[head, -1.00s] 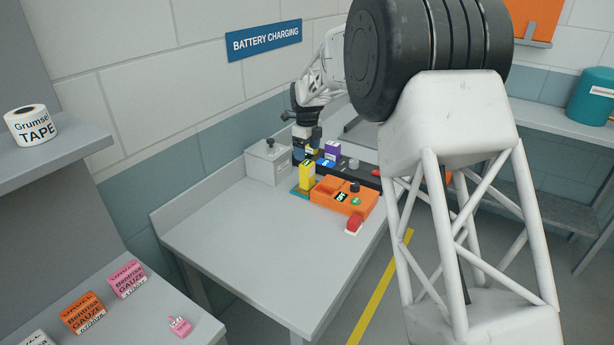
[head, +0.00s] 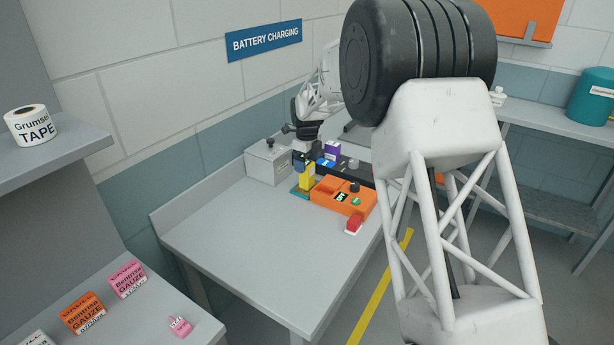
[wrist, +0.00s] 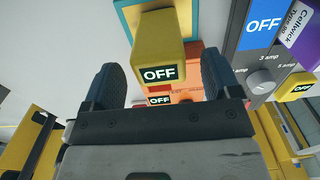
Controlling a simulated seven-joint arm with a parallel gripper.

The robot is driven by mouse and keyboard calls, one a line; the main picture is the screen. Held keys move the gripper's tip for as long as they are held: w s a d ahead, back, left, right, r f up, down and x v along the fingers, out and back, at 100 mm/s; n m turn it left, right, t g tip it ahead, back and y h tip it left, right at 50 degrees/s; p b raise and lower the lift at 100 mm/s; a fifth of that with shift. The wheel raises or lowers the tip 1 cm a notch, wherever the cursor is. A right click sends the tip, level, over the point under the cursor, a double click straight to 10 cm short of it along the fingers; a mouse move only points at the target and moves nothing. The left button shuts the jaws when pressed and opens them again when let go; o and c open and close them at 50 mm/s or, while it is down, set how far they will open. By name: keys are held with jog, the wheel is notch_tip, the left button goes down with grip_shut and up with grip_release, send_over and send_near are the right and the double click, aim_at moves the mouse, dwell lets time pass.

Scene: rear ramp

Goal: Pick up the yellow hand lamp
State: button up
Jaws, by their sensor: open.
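The yellow hand lamp (head: 306,182) stands upright on a small teal-edged base (head: 299,192) on the grey table, left of an orange unit. In the wrist view its yellow body (wrist: 157,45), marked "OFF", shows between and just ahead of my two fingers. My gripper (wrist: 162,80) is open, one dark finger on each side of the lamp. In the head view my gripper (head: 304,160) is above and at the top of the lamp, partly hiding it. Whether a finger touches the lamp I cannot tell.
A dark charger panel (head: 352,165) with blue and purple items is behind. A grey box (head: 268,163) stands at the back left. The table's front (head: 250,250) is clear.

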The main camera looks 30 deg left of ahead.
aim_at(306, 180)
jog(key=shift+f, duration=1.4)
jog(key=c, duration=1.1)
